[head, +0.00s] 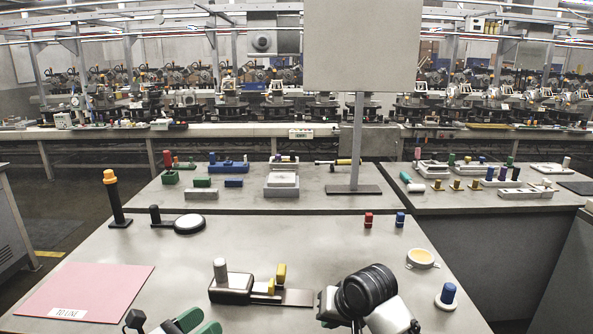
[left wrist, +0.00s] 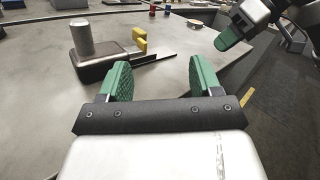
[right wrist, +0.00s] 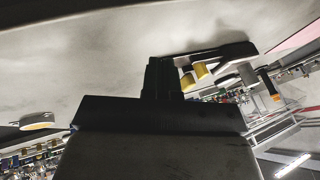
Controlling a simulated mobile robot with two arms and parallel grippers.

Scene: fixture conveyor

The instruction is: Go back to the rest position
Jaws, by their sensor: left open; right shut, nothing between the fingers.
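My left gripper (head: 199,323) is at the bottom edge of the head view, low over the near table. In the left wrist view its two green fingers (left wrist: 161,72) stand wide apart with nothing between them. My right arm comes in at the bottom right of the head view, its gripper's fingers hidden there. In the right wrist view the right gripper's dark fingers (right wrist: 163,78) are together and empty. A green fingertip of it shows in the left wrist view (left wrist: 228,40). A dark fixture (head: 231,290) with a grey peg and yellow blocks lies between the arms.
A sign stand (head: 356,150) rises behind.

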